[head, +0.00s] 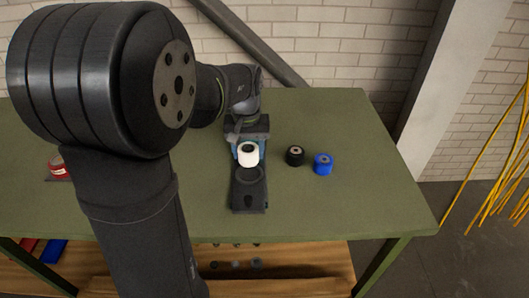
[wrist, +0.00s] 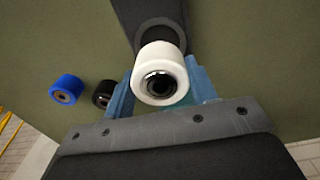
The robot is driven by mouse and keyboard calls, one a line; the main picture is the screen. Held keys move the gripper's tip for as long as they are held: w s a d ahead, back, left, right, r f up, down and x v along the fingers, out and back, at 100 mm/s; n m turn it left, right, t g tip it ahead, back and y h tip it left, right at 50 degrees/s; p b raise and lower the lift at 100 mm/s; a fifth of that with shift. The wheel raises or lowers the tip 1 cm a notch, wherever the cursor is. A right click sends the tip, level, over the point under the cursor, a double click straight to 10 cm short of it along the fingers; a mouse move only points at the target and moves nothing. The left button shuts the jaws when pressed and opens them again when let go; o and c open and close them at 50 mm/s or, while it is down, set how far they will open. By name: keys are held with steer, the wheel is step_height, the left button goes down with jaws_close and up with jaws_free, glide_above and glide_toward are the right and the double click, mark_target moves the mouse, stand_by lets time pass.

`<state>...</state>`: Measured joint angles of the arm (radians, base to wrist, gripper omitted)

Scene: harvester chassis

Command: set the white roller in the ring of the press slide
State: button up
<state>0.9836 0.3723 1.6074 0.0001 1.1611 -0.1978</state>
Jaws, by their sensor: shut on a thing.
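The white roller (head: 248,154) is held in my gripper (head: 248,143), whose blue fingers are shut on it. In the wrist view the white roller (wrist: 160,76) shows its dark bore toward the camera, between the blue fingers (wrist: 163,100). The press slide (head: 248,200) is a dark plate on the green table, with a round ring (head: 249,174) at its far part. The roller is just behind the ring in the head view and hides part of the slide's far end. In the wrist view the slide (wrist: 150,12) shows beyond the roller, its ring partly covered by it.
A black roller (head: 295,155) and a blue roller (head: 323,163) stand on the green table (head: 330,210) to the right. A red roller (head: 58,168) is at the far left, on a dark base. A brick wall stands behind.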

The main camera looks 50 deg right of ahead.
mark_target(249, 161)
stand_by(0.3)
steer(key=shift+f, duration=2.2)
steer(key=shift+f, duration=0.75)
stand_by(1.2)
steer(key=o, duration=1.1)
step_height(249, 161, up, 17)
steer(key=shift+r, duration=0.2)
step_height(249, 161, down, 17)
steer(key=shift+f, duration=0.15)
stand_by(0.6)
